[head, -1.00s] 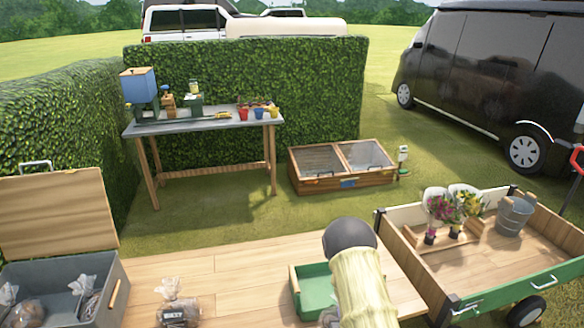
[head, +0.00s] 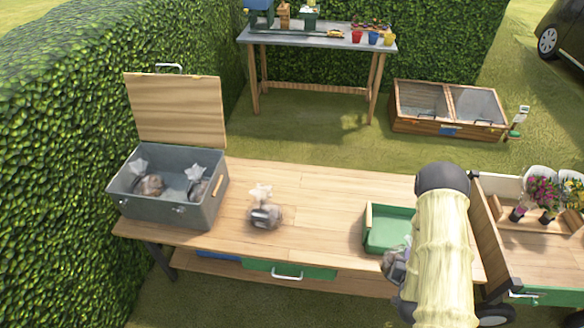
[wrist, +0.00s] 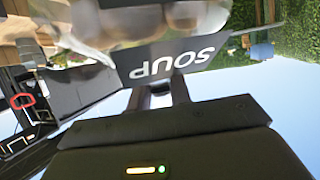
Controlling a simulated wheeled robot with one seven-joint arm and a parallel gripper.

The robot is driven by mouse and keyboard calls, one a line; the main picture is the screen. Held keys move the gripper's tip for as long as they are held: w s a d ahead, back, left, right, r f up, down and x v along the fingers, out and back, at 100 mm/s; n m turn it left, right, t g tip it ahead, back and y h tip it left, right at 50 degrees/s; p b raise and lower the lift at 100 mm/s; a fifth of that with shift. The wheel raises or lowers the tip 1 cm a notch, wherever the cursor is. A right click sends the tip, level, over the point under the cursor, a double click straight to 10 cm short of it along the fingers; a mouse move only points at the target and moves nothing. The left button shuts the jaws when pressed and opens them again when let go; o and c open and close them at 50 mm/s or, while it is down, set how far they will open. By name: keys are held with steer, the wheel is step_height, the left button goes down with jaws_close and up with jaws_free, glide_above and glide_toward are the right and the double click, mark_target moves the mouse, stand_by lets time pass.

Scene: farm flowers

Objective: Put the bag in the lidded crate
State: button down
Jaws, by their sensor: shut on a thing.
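The lidded crate is a grey box (head: 165,212) at the left end of the wooden table, its wooden lid (head: 177,110) standing open. Two clear bags of brown contents (head: 150,185) (head: 197,189) lie inside. My gripper (wrist: 163,92) is shut on a clear bag with a dark label reading "SOUP" (wrist: 185,52). In the head view this held bag (head: 393,264) shows beside my arm, at the front of the green tray, far right of the crate. My arm hides the gripper there. Whether the bag touches anything below is unclear.
Another clear bag (head: 264,212) stands on the table (head: 315,205) between crate and green tray (head: 385,232). A wooden cart (head: 500,240) with flowers stands at the right. A hedge (head: 60,150) borders the left. The table has bare room around the loose bag.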

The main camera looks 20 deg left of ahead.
steer(key=r+p, duration=0.1)
steer(key=s+r+p, duration=0.1)
steer(key=r+p, duration=0.2)
steer(key=p, duration=0.1)
steer(key=shift+s+r, duration=0.35)
steer(key=shift+r, duration=0.05)
steer(key=shift+f, duration=0.1)
